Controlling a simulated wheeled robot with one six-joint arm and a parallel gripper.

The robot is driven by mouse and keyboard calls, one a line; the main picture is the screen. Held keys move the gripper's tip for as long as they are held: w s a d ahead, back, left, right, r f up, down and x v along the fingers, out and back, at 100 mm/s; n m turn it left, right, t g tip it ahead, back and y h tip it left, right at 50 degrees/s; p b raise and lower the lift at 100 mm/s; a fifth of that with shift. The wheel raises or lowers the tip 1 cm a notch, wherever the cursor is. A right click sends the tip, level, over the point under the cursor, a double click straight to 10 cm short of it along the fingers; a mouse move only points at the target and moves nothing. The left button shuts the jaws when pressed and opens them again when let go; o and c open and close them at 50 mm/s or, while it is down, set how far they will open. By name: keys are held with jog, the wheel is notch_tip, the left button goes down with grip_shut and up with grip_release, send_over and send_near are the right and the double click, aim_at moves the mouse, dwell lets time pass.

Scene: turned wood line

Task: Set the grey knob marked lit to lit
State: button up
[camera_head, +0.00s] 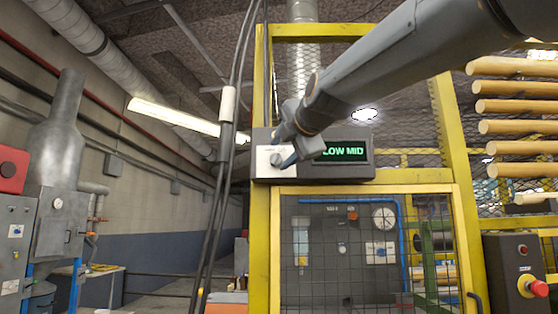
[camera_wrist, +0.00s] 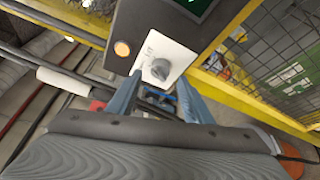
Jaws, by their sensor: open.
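The grey knob (camera_wrist: 158,70) sits on a white plate (camera_wrist: 172,50) with small lettering near its top, on the dark control box (camera_wrist: 148,15). In the head view the knob (camera_head: 276,158) shows at the left of the box, beside my gripper. My gripper (camera_wrist: 158,92) is open; its two blue fingers point at the plate, one on each side of the knob's lower side. The knob looks apart from both fingers. I cannot tell which mark the knob points to. In the head view my gripper (camera_head: 287,156) partly covers the plate.
A green display (camera_head: 345,151) reads "LOW MID", its left part hidden by my arm. An orange lamp (camera_wrist: 122,48) is beside the plate. A yellow frame (camera_head: 262,230) with mesh stands below the box. Black cables (camera_head: 222,150) hang at its left.

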jog(key=shift+b+v, duration=0.45)
jog(key=shift+v, duration=1.65)
